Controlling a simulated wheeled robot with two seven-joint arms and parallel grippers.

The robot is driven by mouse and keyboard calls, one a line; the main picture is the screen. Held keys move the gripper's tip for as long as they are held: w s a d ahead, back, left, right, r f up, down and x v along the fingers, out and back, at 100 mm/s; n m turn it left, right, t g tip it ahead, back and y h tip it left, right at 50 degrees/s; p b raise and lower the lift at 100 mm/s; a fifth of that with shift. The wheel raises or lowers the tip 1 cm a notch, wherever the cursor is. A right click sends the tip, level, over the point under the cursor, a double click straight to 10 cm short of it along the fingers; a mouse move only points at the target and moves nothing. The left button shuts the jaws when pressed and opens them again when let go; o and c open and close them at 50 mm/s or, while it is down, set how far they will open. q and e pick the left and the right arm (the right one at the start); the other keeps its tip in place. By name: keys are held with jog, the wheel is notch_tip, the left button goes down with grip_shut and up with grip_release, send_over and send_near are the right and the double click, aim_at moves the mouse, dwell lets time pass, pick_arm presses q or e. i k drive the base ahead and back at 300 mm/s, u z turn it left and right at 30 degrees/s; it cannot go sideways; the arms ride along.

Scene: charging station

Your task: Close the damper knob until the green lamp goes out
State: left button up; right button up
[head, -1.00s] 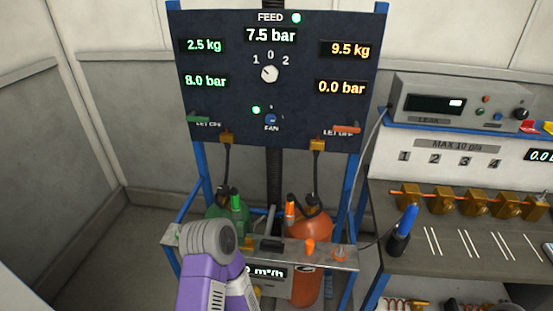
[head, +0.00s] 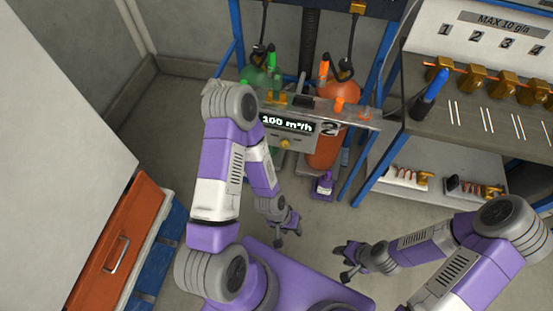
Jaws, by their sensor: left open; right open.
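A small yellow knob (head: 285,143), which looks like the damper knob, sits on the front of a grey box below a display (head: 287,123) reading 100 m³/h. No lit green lamp shows in the current view; the upper panel that carried green lamps is out of frame. My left gripper (head: 290,231) is open and empty, low over the floor, below and apart from the knob. My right gripper (head: 342,263) is open and empty, further right and lower, also away from the knob.
Green (head: 262,80) and orange (head: 332,110) cylinders stand behind the grey shelf (head: 350,115). A workbench (head: 480,125) with a blue-handled tool (head: 429,97) is at right. An orange drawer front (head: 118,245) is at left. A small purple object (head: 323,183) stands on the floor.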

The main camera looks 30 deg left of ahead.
aim_at(285, 144)
jog(key=i, duration=0.4)
jog(key=u, duration=2.1)
